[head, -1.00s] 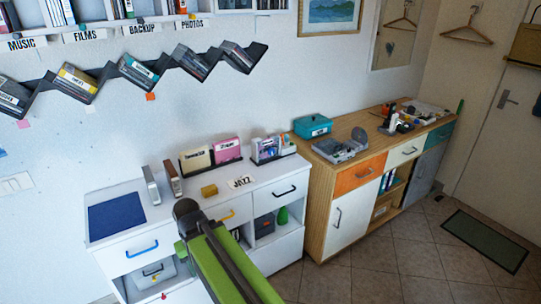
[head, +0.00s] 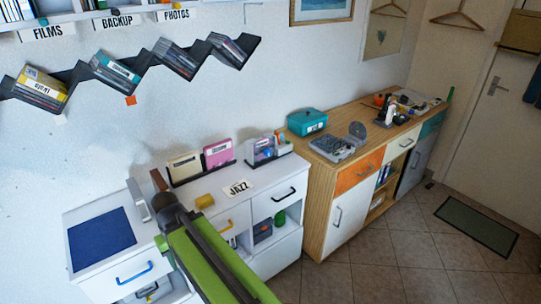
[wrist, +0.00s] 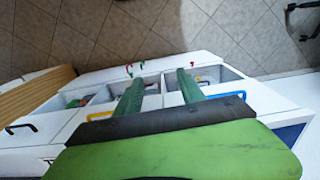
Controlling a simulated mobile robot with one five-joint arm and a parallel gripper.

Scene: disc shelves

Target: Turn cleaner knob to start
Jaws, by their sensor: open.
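A grey device with a round disc standing at its right (head: 335,147) sits on the wooden cabinet. It may be the cleaner; its knob is too small to make out. My gripper (wrist: 160,75) is open and empty in the wrist view, its two green fingers apart above the front of the white cabinet (wrist: 190,62). In the head view my green arm reaches over that cabinet, left of the grey device, and hides the gripper's fingers. The grey device cannot be made out in the wrist view.
A teal box (head: 307,122) and a dark-and-white instrument (head: 391,115) stand near the device. A zigzag shelf (head: 140,70) hangs above. Tiled floor (head: 400,250) is clear in front.

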